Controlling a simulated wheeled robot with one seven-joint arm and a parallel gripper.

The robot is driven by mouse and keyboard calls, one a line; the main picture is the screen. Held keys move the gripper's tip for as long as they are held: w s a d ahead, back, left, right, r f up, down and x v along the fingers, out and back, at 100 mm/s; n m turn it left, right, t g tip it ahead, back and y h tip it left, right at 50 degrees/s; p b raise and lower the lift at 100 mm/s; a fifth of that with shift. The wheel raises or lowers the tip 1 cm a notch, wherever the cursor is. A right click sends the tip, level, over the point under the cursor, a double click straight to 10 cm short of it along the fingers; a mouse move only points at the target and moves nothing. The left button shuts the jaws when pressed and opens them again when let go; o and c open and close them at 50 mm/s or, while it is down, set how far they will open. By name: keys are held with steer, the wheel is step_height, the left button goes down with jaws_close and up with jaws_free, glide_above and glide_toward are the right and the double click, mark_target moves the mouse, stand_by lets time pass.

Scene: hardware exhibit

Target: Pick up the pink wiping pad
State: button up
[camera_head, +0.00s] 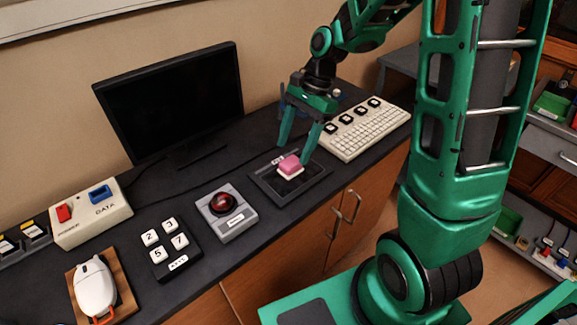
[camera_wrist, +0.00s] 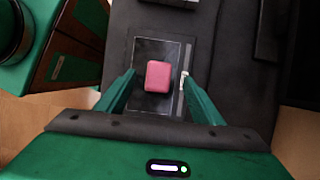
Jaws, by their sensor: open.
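The pink wiping pad (camera_head: 290,164) is a small block with a pink top and a pale underside. It rests on a dark flat tray (camera_head: 262,185) on the black counter. In the wrist view the pad (camera_wrist: 158,76) lies between and a little beyond my two green fingers, with a gap on each side. My gripper (camera_head: 293,146) is open and empty, with its fingers pointing down around the pad's area. The gripper also shows in the wrist view (camera_wrist: 158,82). Whether a finger touches the pad cannot be told.
A white keyboard (camera_head: 368,132) lies right of the tray. A red button box (camera_head: 227,212) and a number-key pad (camera_head: 166,249) stand to the left. A black monitor (camera_head: 172,102) stands behind. A white mouse (camera_head: 95,287) is at the front left. The counter edge is close to the tray.

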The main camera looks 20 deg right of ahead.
mark_target(291, 161)
steer(key=shift+d+x, duration=0.2)
steer(key=shift+x, duration=1.2)
steer(key=shift+d+x, duration=0.15)
steer(key=shift+x, duration=1.3)
steer(key=shift+f, duration=0.15)
steer(key=c, duration=1.2)
steer(key=shift+w, duration=0.1)
steer(key=shift+r, duration=0.65)
step_height(291, 161, up, 3)
steer(key=shift+f, duration=0.1)
steer(key=s+a+r, duration=0.2)
steer(key=s, duration=0.1)
steer(key=s+a+r, duration=0.2)
steer(key=s+a, duration=0.1)
steer(key=s+a+r, duration=0.2)
steer(key=s+r, duration=0.1)
steer(key=shift+a, duration=0.3)
